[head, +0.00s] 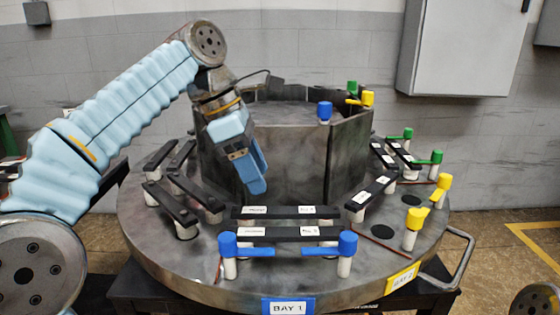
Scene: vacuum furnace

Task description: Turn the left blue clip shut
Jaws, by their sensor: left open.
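The left blue clip (228,247) stands on a white post near the front edge of the round metal table (180,262), with its arm pointing right. The right blue clip (347,243) stands opposite, with its arm pointing left. Both arms lie in front of the front black bar (288,234), whose ends carry white labels. I cannot tell whether either arm reaches over it. My left gripper (257,187) is open and empty, pointing down, above and behind the left blue clip and apart from it. My right gripper is not in view.
More black bars (170,203) on white posts stand at left and right. Yellow clips (415,218) and green clips (436,157) stand on the right. A blue "BAY 1" label (287,307) marks the front edge.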

